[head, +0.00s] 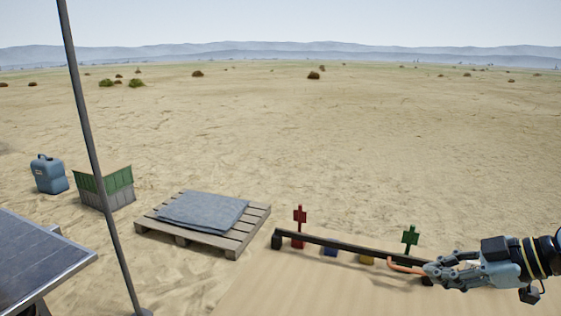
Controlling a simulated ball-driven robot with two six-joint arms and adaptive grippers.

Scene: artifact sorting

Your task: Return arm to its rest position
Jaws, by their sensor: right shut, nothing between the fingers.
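My right arm comes in from the right edge, and its gripper (432,271) is shut and empty. It sits at the right end of a low dark bar (335,245). A curved orange piece (402,267) shows just left of the fingertips; I cannot tell whether they touch it. My left gripper is out of view.
A red marker (299,216) and a green marker (410,238) stand by the bar, with small blue and yellow pieces under it. A wooden pallet (256,222) bears a grey slab (202,210). A pole (92,160), crate (118,190), blue canister (48,175) and panel (35,260) stand left.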

